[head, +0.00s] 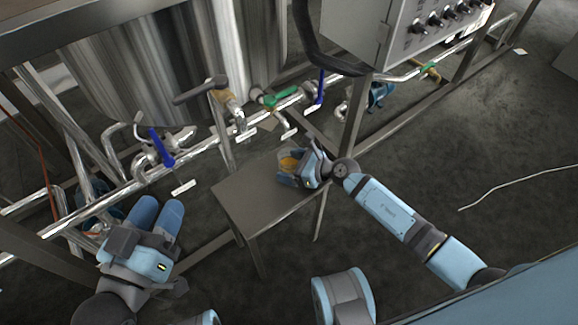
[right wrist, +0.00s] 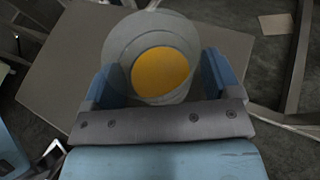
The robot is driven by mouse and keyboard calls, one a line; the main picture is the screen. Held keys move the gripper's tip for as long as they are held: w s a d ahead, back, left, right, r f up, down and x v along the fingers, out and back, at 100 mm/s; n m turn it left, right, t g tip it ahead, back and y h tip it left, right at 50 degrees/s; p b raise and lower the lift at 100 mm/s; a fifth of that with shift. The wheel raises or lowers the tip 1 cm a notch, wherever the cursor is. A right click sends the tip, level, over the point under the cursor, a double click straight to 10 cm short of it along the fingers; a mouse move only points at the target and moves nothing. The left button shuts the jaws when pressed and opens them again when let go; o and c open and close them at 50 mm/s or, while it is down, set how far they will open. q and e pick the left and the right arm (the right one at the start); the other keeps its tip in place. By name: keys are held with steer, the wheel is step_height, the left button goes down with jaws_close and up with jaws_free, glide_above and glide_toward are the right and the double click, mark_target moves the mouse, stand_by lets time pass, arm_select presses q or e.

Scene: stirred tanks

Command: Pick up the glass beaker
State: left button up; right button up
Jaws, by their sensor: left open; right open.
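The glass beaker (head: 287,159) stands on a small grey metal table (head: 246,196) and holds something orange-yellow. In the right wrist view the clear beaker (right wrist: 116,43) shows from above, with a round orange patch inside. My right gripper (head: 290,175) is at the beaker, its blue fingers open on either side of it in the right wrist view (right wrist: 165,78). Whether a finger touches the glass I cannot tell. My left gripper (head: 162,215) is open and empty, to the left of the table.
A large steel tank (head: 180,60) stands behind the table, with pipes and blue-handled (head: 161,146) and green-handled (head: 281,98) valves below it. A grey control box (head: 355,30) hangs at the upper right. A white cable (head: 515,182) lies on the dark floor at right, which is otherwise largely clear.

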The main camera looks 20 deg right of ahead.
mark_target(281, 155)
steer(key=c, duration=1.1)
steer(key=shift+o, duration=0.3)
arm_select(q)
steer(key=shift+r, duration=0.1)
arm_select(e)
steer(key=shift+r+p, duration=0.4)
step_height(281, 155, up, 4)
steer(key=shift+f+p, duration=0.2)
steer(key=shift+p, duration=1)
arm_select(q)
steer(key=r+t, duration=0.1)
steer(key=r, duration=0.1)
steer(key=r+t, duration=0.1)
steer(key=r, duration=0.1)
steer(key=shift+s+a+r+n, duration=0.2)
steer(key=shift+r+n, duration=0.1)
steer(key=shift+r, duration=0.1)
arm_select(e)
steer(key=s+d, duration=1.2)
steer(key=d, duration=0.1)
steer(key=shift+f, duration=0.4)
